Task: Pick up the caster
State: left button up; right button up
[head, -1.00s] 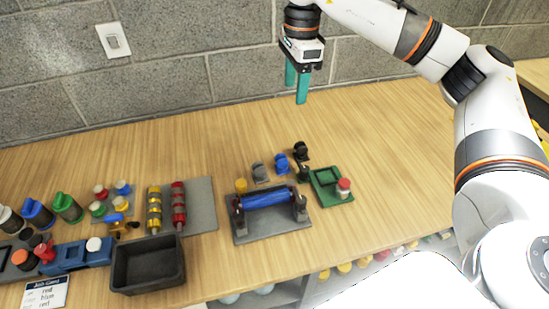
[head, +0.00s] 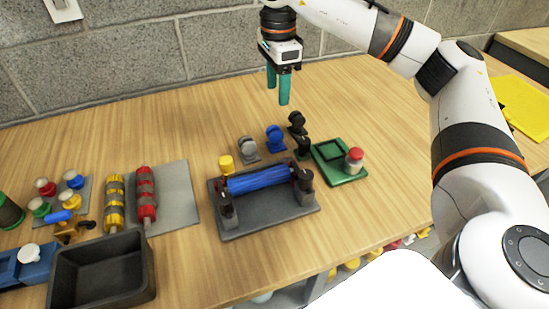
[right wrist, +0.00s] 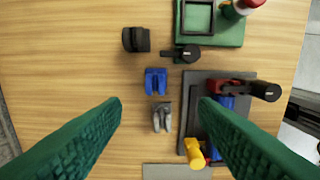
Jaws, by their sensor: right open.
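Small caster-like pieces stand in a slanting row on the wooden table: a grey one (head: 248,149), a blue one (head: 275,138) and a black one (head: 297,123). In the right wrist view the black one (right wrist: 136,39), the blue one (right wrist: 156,81) and the grey one (right wrist: 162,117) show from above. My right gripper (head: 277,98) is open and empty, with teal fingers pointing down, above and behind the row in the head view. In the right wrist view its fingers (right wrist: 160,108) spread either side of the grey and blue pieces, apart from them. My left gripper is not in view.
A dark grey fixture (head: 265,220) with a blue roller stands in front of the row. A green tray (head: 325,160) with a red-topped knob lies to the right, a black upright piece (head: 303,148) beside it. A dark bin (head: 60,290) is front left. The table behind is clear.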

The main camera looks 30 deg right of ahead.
aim_at(275, 128)
notch_tip(275, 128, down, 2)
jog(key=shift+f+b, duration=0.25)
jog(key=shift+b, duration=0.2)
jog(key=shift+f+b, duration=0.3)
jog(key=shift+f, duration=0.15)
notch_tip(275, 128, down, 6)
jog(key=shift+f+b, duration=0.15)
jog(key=shift+b, duration=0.15)
jog(key=f, duration=0.2)
jog(key=w+f, duration=0.1)
jog(key=f, duration=0.1)
jog(key=shift+f+b, duration=0.2)
jog(key=shift+b, duration=0.1)
jog(key=shift+s+f, duration=0.1)
jog(key=shift+f, duration=0.3)
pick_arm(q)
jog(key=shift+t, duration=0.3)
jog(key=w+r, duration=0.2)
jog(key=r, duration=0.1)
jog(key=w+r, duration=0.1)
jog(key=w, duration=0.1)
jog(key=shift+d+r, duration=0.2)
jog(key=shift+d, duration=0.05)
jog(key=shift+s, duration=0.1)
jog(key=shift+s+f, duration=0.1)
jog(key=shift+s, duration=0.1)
pick_arm(e)
jog(key=c, duration=1.1)
